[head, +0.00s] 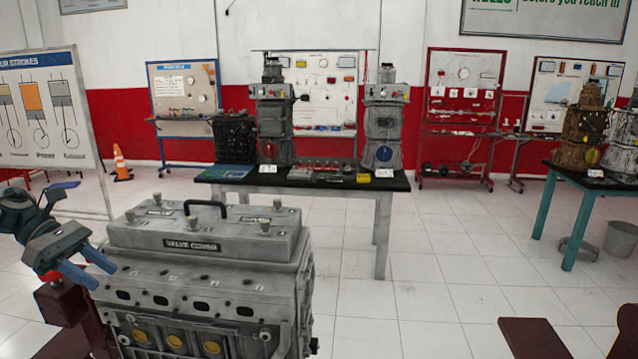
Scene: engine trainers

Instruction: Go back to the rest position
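My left gripper (104,275) is at the left edge of the head view, beside the left end of the engine. Its two blue fingers are apart and nothing shows between them. A grey engine block (200,300) with a valve cover (205,238) fills the lower left. The cover lies on the block, with a black handle on top. From this angle I cannot tell whether the fingertips touch the engine. My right gripper is not in view.
A black-topped table (330,182) behind the engine bears two engine models and small parts. Another table (590,182) with teal legs stands at the right, near a bucket (621,238). A chart board (45,110) is at the left. The tiled floor (450,270) at centre right is clear.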

